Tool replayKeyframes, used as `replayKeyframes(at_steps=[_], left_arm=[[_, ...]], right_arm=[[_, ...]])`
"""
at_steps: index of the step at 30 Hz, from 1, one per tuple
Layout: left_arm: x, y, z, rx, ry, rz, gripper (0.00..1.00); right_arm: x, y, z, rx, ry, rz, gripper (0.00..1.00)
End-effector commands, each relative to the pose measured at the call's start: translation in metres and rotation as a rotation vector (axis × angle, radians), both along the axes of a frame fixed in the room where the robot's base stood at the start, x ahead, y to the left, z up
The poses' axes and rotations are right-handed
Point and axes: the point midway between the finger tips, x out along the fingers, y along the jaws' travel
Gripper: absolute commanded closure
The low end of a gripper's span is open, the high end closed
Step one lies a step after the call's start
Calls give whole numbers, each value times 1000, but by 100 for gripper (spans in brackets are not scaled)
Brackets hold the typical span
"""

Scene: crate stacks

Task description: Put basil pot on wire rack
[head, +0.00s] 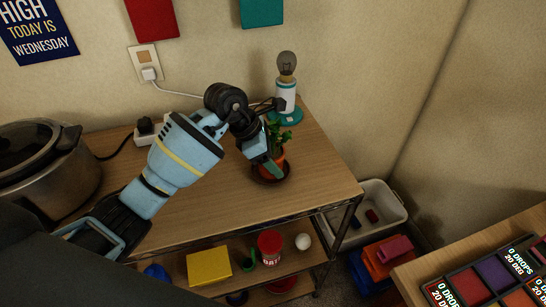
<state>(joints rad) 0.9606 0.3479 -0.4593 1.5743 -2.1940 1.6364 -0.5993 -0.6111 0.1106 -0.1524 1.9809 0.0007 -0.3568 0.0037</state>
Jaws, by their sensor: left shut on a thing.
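The basil pot (281,156) is a small orange-brown pot with green leaves, in a dark saucer, near the right part of the wooden top. My left gripper (272,166) reaches in from the left and is shut on it. The fingers hide part of the pot. Whether the saucer touches the wood I cannot tell. The wire rack (331,208) shows as a unit with dark wire edging, a wooden top and a lower shelf. My right gripper is not in view.
A lamp (286,90) with a bare bulb stands behind the pot. A metal cooker (62,178) is at the left, a power strip (146,130) behind my arm. The lower shelf holds a yellow box (209,266) and a red can (270,246). A pale bin (384,201) stands right.

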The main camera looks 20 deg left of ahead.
Motion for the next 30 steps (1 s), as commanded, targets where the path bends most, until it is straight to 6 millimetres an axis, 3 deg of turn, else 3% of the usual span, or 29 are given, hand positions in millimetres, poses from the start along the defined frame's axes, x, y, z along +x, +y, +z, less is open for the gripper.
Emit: replayKeyframes(at_steps=[12,13,17,30], left_arm=[[0,0,-6,0,-4,0,68],[0,0,-6,1,-2,0,34],[0,0,-6,0,-2,0,17],[0,3,4,0,-6,1,15]], right_arm=[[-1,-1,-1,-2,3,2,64],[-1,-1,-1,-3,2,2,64],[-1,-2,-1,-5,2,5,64],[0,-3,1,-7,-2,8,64]])
